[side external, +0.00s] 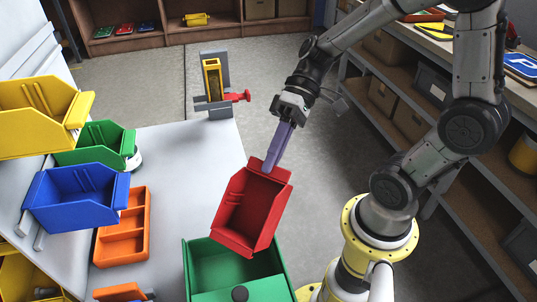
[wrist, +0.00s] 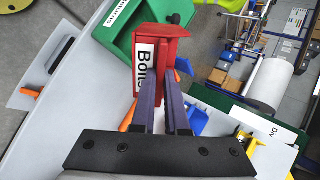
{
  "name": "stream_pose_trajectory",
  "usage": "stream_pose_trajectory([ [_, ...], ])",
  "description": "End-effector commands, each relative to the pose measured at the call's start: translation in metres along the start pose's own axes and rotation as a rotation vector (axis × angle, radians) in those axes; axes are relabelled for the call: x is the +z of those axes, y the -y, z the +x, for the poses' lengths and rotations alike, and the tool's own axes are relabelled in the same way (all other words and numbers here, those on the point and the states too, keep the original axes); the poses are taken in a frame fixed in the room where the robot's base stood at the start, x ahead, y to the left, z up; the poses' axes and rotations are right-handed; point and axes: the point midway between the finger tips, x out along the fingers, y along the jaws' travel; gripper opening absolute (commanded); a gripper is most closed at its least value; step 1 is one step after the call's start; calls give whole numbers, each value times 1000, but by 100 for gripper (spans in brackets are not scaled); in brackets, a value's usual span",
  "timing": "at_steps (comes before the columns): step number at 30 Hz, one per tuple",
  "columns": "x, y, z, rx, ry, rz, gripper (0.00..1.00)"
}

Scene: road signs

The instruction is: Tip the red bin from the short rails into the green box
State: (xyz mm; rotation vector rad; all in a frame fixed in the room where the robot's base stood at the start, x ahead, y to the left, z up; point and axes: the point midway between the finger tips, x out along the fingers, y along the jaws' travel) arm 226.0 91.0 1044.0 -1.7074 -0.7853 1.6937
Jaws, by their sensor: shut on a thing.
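The red bin (side external: 252,208) hangs tilted in the air above the green box (side external: 196,280), its open side facing the side camera. I see no contents in the visible part of its inside. My gripper (side external: 271,165) is shut on the red bin's upper edge with its long purple fingers. In the wrist view the red bin (wrist: 167,32), with a white label, sits between the fingertips (wrist: 161,92), and the green box (wrist: 118,22) lies behind it. The green box stands at the table's front edge. A blue bin (side external: 75,198), green bin (side external: 95,140) and yellow bin (side external: 35,115) hang at left.
An orange divided tray (side external: 124,262) lies on the grey table (side external: 185,160) left of the green box. A yellow upright fixture with a red knob (side external: 213,80) stands at the table's far end. Shelving (side external: 425,130) lines the right. Open floor lies between.

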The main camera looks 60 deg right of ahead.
Motion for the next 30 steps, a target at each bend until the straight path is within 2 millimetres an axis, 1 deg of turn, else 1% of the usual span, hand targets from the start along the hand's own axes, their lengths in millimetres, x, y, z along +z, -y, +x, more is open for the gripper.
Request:
stream_pose_trajectory([
  [1,0,-7,0,-49,0,14,0],
  [6,0,-27,3,-231,1,16,0],
  [9,0,-37,14,-330,3,15,0],
  [15,1,-54,31,-494,4,11,0],
  [21,1,-66,44,-619,3,8,0],
  [30,-2,-74,51,-696,-6,6,0],
])
